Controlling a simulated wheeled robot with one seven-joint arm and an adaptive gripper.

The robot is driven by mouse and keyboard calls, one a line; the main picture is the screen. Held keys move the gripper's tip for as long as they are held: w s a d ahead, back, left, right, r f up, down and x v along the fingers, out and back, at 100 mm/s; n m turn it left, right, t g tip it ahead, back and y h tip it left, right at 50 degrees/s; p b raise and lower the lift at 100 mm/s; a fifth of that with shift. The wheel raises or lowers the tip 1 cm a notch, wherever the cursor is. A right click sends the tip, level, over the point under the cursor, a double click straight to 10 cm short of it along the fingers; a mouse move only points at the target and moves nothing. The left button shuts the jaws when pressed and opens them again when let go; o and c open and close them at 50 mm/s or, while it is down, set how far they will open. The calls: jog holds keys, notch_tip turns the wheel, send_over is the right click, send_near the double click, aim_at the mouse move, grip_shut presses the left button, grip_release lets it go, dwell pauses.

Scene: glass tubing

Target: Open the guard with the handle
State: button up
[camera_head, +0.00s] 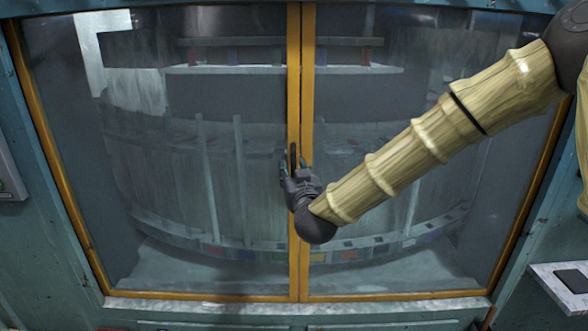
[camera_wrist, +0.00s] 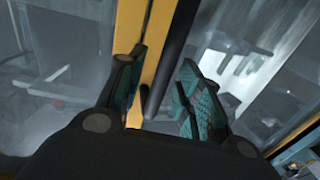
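The guard (camera_head: 200,120) is a pair of glass doors with yellow frames that meet in the middle, and it looks shut. The handle (camera_head: 292,154) is a short dark upright bar at the meeting frames, partly hidden by my gripper. My gripper (camera_head: 295,170) is at the handle's lower end, with my arm coming in from the right. In the wrist view my gripper (camera_wrist: 162,65) has its teal-padded fingers apart. The dark handle bar (camera_wrist: 176,45) and a yellow frame strip (camera_wrist: 152,60) show between them. I see no clear contact of the pads with the handle.
Behind the glass is a large round machine with upright rods and a ring of coloured blocks (camera_head: 215,250). A ledge (camera_head: 562,285) with a dark item juts out at the lower right. A grey box (camera_head: 8,175) is on the wall at the left.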

jog(key=shift+w, duration=0.1)
jog(key=shift+c, duration=0.3)
grip_shut()
jog(key=shift+a, duration=0.15)
